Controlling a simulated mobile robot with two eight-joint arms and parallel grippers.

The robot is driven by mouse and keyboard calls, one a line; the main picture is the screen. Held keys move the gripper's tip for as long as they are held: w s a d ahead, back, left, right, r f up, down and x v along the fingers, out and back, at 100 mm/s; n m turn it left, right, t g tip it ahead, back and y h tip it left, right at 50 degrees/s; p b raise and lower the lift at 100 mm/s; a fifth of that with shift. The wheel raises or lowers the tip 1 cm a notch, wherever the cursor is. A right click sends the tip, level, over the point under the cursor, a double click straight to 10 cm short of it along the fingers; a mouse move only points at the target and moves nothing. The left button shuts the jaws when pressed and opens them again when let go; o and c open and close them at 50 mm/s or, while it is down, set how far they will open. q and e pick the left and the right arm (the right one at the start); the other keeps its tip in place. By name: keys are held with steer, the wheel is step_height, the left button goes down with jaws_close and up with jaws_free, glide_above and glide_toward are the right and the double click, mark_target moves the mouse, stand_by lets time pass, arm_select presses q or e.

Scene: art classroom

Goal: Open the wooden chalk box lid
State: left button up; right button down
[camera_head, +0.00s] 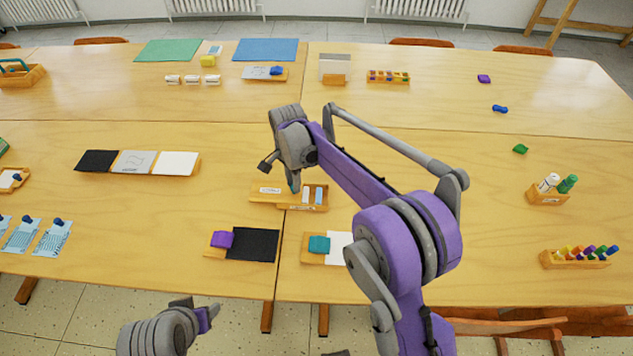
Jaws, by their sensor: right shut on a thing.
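The wooden chalk box (303,208) lies near the middle of the front table, with white and light blue chalk pieces showing in its right part. Its lid (258,196), a flat wooden piece with a white label, sticks out past the box's left end. My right gripper (281,175) is low over the lid and shut on it; the contact is small and partly hidden by the wrist. A small teal piece shows at its fingertip. My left gripper (205,306) is low at the front, beyond the table edge and away from the box; its jaw gap is unclear.
A purple eraser (222,239) by a black sheet (253,245) and a teal eraser (319,244) by a white sheet lie in front of the box. A row of panels (135,162) lies to its left.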

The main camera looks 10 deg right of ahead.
mark_target(274, 191)
steer(key=a, duration=0.2)
steer(key=w+a, duration=0.1)
steer(key=a, duration=0.2)
steer(key=shift+w+a, duration=0.4)
steer(key=c, duration=0.7)
jaws_free()
step_height(274, 191, up, 11)
steer(key=shift+f+p, duration=0.1)
steer(key=shift+p, duration=0.5)
steer(key=shift+s+d, duration=0.1)
